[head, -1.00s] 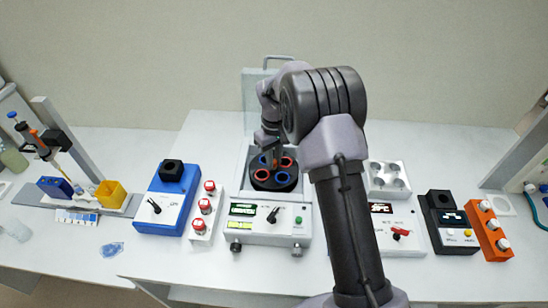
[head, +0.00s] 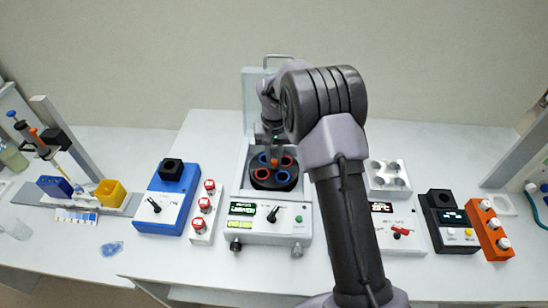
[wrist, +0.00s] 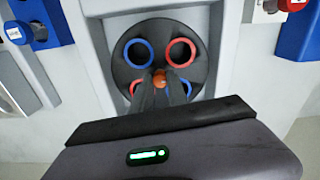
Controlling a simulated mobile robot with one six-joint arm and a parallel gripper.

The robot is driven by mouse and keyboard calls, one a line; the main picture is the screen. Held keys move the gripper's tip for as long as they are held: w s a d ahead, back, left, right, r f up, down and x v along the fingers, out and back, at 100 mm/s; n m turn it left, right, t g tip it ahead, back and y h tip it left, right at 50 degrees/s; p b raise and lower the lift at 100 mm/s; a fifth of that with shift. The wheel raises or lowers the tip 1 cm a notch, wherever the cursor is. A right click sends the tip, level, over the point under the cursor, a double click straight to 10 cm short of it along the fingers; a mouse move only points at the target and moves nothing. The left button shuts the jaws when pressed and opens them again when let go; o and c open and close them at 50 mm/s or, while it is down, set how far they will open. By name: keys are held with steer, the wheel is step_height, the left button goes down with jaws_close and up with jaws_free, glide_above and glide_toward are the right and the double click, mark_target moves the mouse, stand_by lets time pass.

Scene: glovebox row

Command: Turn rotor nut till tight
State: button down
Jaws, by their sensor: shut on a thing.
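The centrifuge (head: 268,226) stands in the middle of the bench with its lid (head: 256,95) raised at the back. Its black rotor (head: 272,184) has several wells with red and blue rims. The orange rotor nut (wrist: 160,79) sits at the rotor's centre in the wrist view; it also shows small in the head view (head: 274,162). My gripper (wrist: 164,84) comes down from above and is shut on the nut, its fingers covering part of it. The lower wells are partly hidden behind the fingers.
A blue device (head: 165,200) and a white block with red-capped knobs (head: 205,212) stand left of the centrifuge. A grey-white device (head: 393,232) stands to the right, partly behind my arm. The raised lid stands close behind my gripper.

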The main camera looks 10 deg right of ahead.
steer(key=shift+m+b, duration=0.3)
steer(key=shift+m, duration=1.8)
steer(key=shift+w+m+b, duration=0.1)
steer(key=shift+m+b, duration=0.4)
steer(key=shift+m, duration=1.7)
steer(key=shift+m+b, duration=0.5)
steer(key=shift+m, duration=2.1)
steer(key=shift+r+m+b, duration=0.1)
steer(key=shift+m+b, duration=0.45)
steer(key=shift+m, duration=0.85)
steer(key=c, duration=1.3)
jaws_free()
